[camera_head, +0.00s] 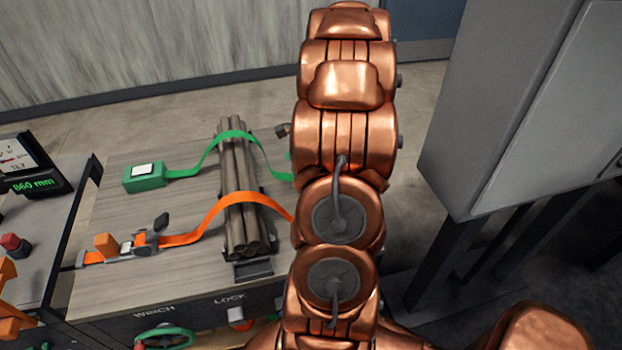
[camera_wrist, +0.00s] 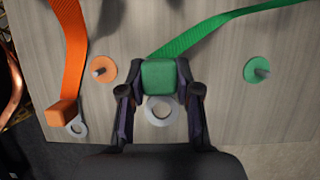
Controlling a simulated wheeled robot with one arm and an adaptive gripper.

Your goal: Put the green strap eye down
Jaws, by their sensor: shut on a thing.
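In the wrist view my gripper (camera_wrist: 161,92) is shut on the green strap eye's block (camera_wrist: 160,78). Its grey metal ring (camera_wrist: 162,111) shows between the fingers. Whether the eye touches the wooden top cannot be told. The green strap (camera_wrist: 220,25) runs from the block to the upper right. A green disc with a pin (camera_wrist: 257,69) lies to the right of the held eye, apart from it. In the head view my arm hides the gripper and the eye; the green strap (camera_head: 211,148) arches over the pipe bundle (camera_head: 239,187).
An orange disc with a pin (camera_wrist: 103,69) is left of my gripper. The orange strap's end block (camera_wrist: 62,114) and ring lie further left, near the table edge. In the head view a green box (camera_head: 144,180) sits on the table (camera_head: 165,280). A grey cabinet (camera_head: 510,110) stands right.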

